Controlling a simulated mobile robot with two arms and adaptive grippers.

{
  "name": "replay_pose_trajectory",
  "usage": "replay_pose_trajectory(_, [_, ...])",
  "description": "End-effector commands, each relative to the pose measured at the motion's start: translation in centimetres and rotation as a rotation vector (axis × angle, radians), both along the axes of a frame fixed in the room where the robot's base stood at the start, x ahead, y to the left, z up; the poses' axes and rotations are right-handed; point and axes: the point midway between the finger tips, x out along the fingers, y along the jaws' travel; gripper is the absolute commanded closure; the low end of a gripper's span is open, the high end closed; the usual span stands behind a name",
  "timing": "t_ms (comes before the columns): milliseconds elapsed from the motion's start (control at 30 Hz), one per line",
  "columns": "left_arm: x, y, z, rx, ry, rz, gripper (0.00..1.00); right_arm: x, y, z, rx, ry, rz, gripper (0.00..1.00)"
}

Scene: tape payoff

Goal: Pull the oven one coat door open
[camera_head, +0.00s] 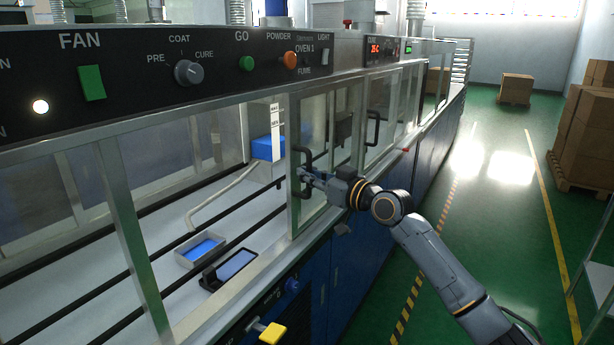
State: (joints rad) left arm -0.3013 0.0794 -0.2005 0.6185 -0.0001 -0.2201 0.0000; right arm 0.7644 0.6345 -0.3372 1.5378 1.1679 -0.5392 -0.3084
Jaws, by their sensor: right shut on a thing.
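The oven one coat door (312,118) is a metal-framed glass panel on the front of the long machine. It bears a dark vertical handle (303,155). My right gripper (304,174) is shut on this handle, with the arm coming in from the lower right. The gripper hides part of the handle. Whether the door stands slightly ajar or closed is hard to tell. My left gripper is not in view.
A control panel (135,75) with knobs and buttons runs above the glass. Inside lie a small tray (183,262) with blue content and a dark flat device (228,270). Another door handle (373,128) is farther right. Green floor (470,240) is free at right; stacked boxes (590,130) stand beyond.

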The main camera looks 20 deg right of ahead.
Motion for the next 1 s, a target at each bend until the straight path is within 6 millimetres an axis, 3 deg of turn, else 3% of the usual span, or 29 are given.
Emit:
replay_pose_trajectory(267, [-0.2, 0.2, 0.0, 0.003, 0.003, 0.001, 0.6, 0.0, -0.3, -0.5, -0.007, 0.011, -0.004, 1.0])
replay_pose_trajectory(300, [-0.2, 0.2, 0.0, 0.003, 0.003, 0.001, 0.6, 0.0, -0.3, -0.5, -0.007, 0.011, -0.004, 0.86])
replay_pose_trajectory(400, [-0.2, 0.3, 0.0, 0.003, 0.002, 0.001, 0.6, 0.0, -0.2, -0.5, -0.006, 0.009, -0.003, 0.66])
replay_pose_trajectory(767, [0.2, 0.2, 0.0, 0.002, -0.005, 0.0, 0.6, -0.2, -0.2, -0.2, -0.003, 0.004, -0.002, 0.65])
replay_pose_trajectory(1000, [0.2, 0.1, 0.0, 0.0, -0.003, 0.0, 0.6, -3.4, -2.0, -0.4, -0.007, 0.005, -0.004, 0.65])
